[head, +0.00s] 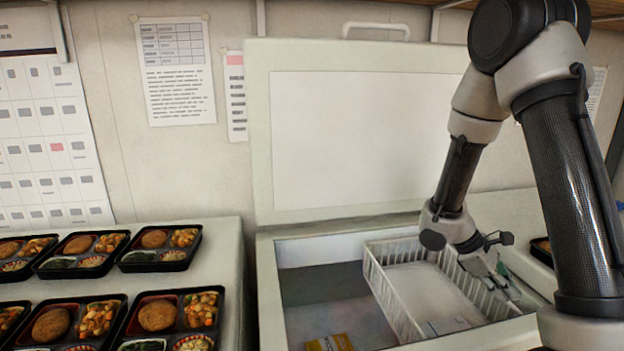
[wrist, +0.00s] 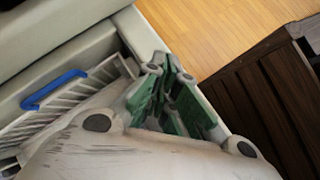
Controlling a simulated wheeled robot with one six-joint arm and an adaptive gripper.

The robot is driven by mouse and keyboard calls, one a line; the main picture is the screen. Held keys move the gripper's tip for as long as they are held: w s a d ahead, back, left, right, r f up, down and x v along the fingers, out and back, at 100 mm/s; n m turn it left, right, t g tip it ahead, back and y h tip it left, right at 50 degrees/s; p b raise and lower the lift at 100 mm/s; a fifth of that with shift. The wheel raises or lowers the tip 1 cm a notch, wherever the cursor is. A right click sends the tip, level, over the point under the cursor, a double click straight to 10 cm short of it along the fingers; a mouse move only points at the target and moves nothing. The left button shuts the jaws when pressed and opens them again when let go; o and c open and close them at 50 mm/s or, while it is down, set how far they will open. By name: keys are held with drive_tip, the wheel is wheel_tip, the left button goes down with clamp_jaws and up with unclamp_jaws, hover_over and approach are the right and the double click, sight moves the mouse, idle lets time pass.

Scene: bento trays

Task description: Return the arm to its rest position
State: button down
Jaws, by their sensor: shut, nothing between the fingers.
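My gripper (head: 508,284) hangs at the right end of the white wire basket in the open white chest, pointing down and to the right. I cannot tell whether it touches the basket. In the wrist view my gripper (wrist: 172,66) shows its green-padded fingers closed together, with nothing between them. They appear over the chest's rim there, with floor visible beyond. My arm comes in from the right of the head view, bent high beside the raised lid.
The open chest (head: 268,300) has its lid (head: 365,140) raised against the wall. Its basket (head: 392,300) holds pale flat packets; a yellow packet (head: 330,343) lies below. Several bento trays (head: 160,248) stand on the left counter. A blue handle (wrist: 54,88) and dark slatted furniture (wrist: 265,95) flank my gripper.

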drive_tip(key=s+a+r+m+t+y, duration=0.2)
drive_tip(key=s+r+m, duration=0.1)
drive_tip(key=r, duration=0.4)
drive_tip(key=s+a+r+m+t+y, duration=0.3)
drive_tip(key=s+r, duration=0.3)
drive_tip(key=r, duration=0.2)
drive_tip(key=s+a+r+m+t+y, duration=0.3)
drive_tip(key=s+r+m, duration=0.1)
drive_tip(key=r, duration=0.4)
drive_tip(key=shift+s+a, duration=0.15)
drive_tip(key=shift+s, duration=0.2)
